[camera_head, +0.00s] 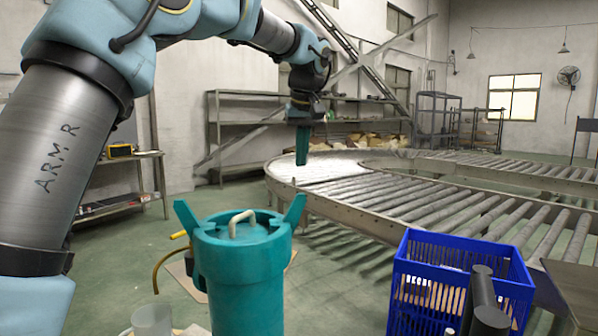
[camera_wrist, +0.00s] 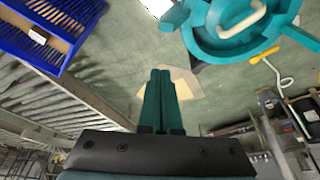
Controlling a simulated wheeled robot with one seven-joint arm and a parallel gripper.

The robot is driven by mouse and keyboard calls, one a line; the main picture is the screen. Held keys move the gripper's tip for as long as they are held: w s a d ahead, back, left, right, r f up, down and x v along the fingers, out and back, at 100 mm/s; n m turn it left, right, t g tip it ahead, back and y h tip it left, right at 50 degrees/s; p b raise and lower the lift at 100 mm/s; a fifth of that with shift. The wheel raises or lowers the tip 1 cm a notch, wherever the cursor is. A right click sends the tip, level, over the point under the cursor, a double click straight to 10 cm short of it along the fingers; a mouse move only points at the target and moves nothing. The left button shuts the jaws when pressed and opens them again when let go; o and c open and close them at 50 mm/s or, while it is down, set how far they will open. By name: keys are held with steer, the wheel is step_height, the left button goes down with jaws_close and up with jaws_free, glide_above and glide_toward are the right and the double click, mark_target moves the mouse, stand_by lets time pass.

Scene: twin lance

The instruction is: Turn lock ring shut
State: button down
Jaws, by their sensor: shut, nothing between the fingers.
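A teal upright canister (camera_head: 243,270) stands in front of me in the head view. Its round lid has a pale handle (camera_head: 241,220), and two lugs (camera_head: 294,210) stick out at the sides, which I take to be part of the lock ring. In the wrist view the canister top (camera_wrist: 235,25) shows at the upper right, cut by the frame edge. My gripper (camera_head: 302,165) is shut and empty, above and behind the canister, pointing down. Its teal fingers lie together in the wrist view (camera_wrist: 160,85). It is apart from the canister.
A blue crate (camera_head: 405,290) with things in it stands at the right; it also shows in the wrist view (camera_wrist: 20,42). A curved roller conveyor (camera_head: 340,202) runs behind. A yellow-ended hose (camera_head: 160,262) lies left of the canister. A translucent cup (camera_head: 152,318) stands at front left.

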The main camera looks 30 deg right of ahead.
steer(key=w+x, duration=0.1)
steer(key=x, duration=0.8)
steer(key=shift+s+a+r+p, duration=0.1)
steer(key=shift+s+a, duration=0.1)
steer(key=shift+s, duration=0.55)
steer(key=shift+s+a+r+p, duration=0.1)
steer(key=shift+s+a+r, duration=0.1)
steer(key=shift+s, duration=0.55)
steer(key=shift+s+a+r+p, duration=0.1)
steer(key=shift+s+a, duration=0.1)
steer(key=shift+s, duration=0.6)
steer(key=s+a+m+g+h, duration=0.1)
steer(key=s+a+m, duration=0.4)
steer(key=s, duration=0.3)
steer(key=shift+a+m, duration=0.3)
steer(key=shift+a, duration=0.25)
steer(key=shift+s+f, duration=0.1)
steer(key=shift+s, duration=0.05)
steer(key=shift+d, duration=0.1)
